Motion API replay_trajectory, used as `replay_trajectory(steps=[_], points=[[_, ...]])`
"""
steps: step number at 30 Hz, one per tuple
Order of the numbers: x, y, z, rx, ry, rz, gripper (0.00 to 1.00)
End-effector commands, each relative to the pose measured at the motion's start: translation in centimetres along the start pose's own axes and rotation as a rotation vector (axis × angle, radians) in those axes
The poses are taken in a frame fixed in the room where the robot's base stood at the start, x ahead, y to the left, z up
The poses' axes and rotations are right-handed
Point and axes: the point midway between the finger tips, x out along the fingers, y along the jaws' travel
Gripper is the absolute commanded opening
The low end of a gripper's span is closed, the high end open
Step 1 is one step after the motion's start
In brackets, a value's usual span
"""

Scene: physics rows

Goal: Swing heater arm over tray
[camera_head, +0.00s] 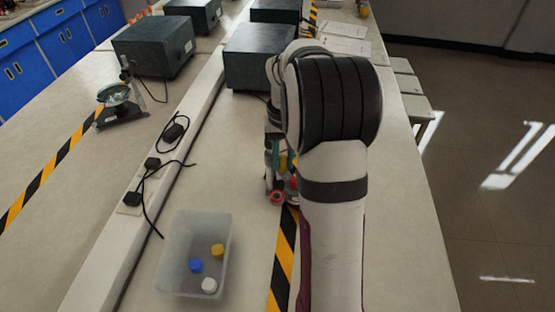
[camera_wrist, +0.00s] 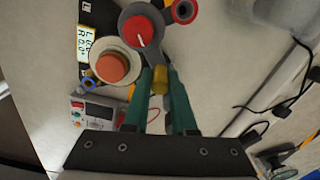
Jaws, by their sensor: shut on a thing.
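In the wrist view, my gripper (camera_wrist: 160,74) has its green fingers closed on a small yellow-brass handle (camera_wrist: 159,85). Just beyond the fingertips is a dark grey piece with a red dial (camera_wrist: 139,31), seemingly part of the heater arm; a red ring (camera_wrist: 184,11) is beside it. A pale round holder with an orange-red disc (camera_wrist: 111,67) lies left of the fingers. In the head view, my arm hides most of the gripper (camera_head: 279,158) and the heater assembly; the red ring (camera_head: 277,197) shows. A translucent tray (camera_head: 222,280) stands in front, to the left, holding yellow, blue and white caps.
A boxed meter with leads (camera_wrist: 96,109) and a small display (camera_wrist: 85,45) are left of the fingers in the wrist view. A white raised rail (camera_head: 105,258) with black plugs and cables runs left of the tray. Dark boxes (camera_head: 260,56) stand farther back.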

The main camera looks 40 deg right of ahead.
Motion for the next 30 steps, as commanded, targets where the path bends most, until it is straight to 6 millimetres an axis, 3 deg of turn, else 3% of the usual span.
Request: replay_trajectory(steps=[18, 30], points=[[-0.1, 2.4, -2.3, -0.566, 0.002, 0.001, 0.0], [-0.1, 2.9, -3.6, -0.816, 0.001, 0.001, 0.0]])
